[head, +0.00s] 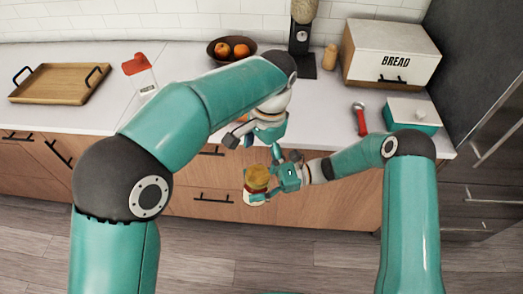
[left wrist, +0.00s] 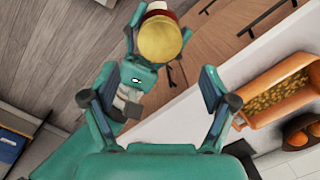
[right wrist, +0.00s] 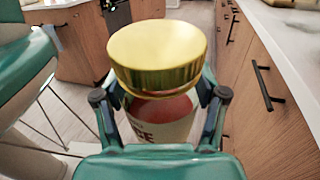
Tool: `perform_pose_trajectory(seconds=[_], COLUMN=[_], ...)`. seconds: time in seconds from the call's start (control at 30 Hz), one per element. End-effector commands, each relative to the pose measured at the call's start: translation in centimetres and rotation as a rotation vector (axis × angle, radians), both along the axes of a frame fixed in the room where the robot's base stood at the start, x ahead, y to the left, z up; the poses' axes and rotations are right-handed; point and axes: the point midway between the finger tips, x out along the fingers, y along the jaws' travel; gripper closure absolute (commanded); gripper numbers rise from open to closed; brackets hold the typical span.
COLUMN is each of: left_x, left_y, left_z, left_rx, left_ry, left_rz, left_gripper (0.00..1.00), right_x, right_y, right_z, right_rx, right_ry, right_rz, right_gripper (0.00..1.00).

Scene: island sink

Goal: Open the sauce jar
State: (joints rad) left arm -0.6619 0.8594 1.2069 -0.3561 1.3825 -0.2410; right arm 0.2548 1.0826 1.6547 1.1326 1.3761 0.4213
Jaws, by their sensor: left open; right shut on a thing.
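The sauce jar (head: 253,197) has a gold lid (head: 257,174), a pale label and red contents. My right gripper (head: 272,185) is shut around the jar's body and holds it in the air in front of the counter drawers. In the right wrist view the lid (right wrist: 157,55) sits on the jar (right wrist: 162,115), above the fingers. My left gripper (head: 262,135) is open and empty, above the jar near the counter's front edge. In the left wrist view its fingers (left wrist: 158,98) are wide apart, and the gold lid (left wrist: 160,38) lies beyond them, not touched.
On the counter stand a wooden tray (head: 60,84), a red-topped container (head: 141,75), a fruit bowl (head: 218,48), a bread box (head: 385,58), a red-handled tool (head: 360,118) and a teal box (head: 412,113). An orange container (left wrist: 275,92) shows in the left wrist view.

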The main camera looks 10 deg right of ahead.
Motion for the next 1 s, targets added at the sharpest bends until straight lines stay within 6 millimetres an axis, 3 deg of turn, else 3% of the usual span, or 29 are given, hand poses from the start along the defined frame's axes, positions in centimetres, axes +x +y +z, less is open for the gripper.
perform_pose_trajectory(seconds=[0.43, 0.87, 1.0], left_x=[-0.1, -0.1, -0.1], left_y=[0.7, 0.8, 0.8], left_z=[-6.1, -7.3, -7.3], left_rx=[0.003, 0.001, 0.001], left_ry=[0.004, 0.002, 0.002], left_rz=[0.002, 0.002, 0.002], left_gripper=[0.15, 0.15, 0.35], right_x=[0.0, 0.0, 0.0], right_y=[0.0, 0.0, 0.0], right_z=[0.1, 0.1, 0.1], right_rx=[0.001, 0.001, 0.001], right_ry=[-0.001, -0.001, -0.001], right_rz=[0.000, 0.000, 0.000], right_gripper=[1.00, 1.00, 1.00])
